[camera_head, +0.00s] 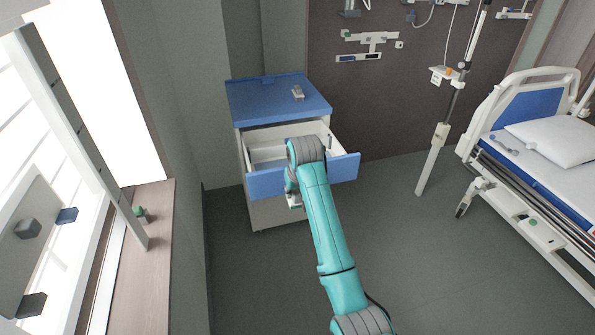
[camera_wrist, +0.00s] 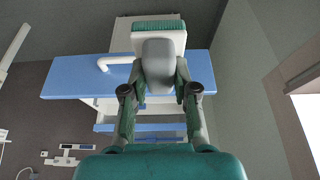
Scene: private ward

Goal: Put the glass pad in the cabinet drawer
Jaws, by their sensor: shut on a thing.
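My gripper (camera_wrist: 158,85) is shut on the glass pad (camera_wrist: 158,66), which has a grey rounded grip and a white head with a green ridged face. In the head view, my gripper (camera_head: 291,185) points down at the drawer front, partly hidden by my arm. A pale bit of the pad (camera_head: 294,201) shows below it. The cabinet (camera_head: 280,212) has a blue top, and its upper drawer (camera_head: 263,185) is pulled open. In the wrist view, the blue drawer front (camera_wrist: 75,78) with a white curved handle lies behind the pad. The visible drawer interior looks empty.
A small grey object (camera_head: 298,93) lies on the cabinet top. A bed (camera_head: 535,140) and a pole stand (camera_head: 436,150) are to the right. A window ledge (camera_head: 150,260) runs along the left. The floor around the cabinet front is clear.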

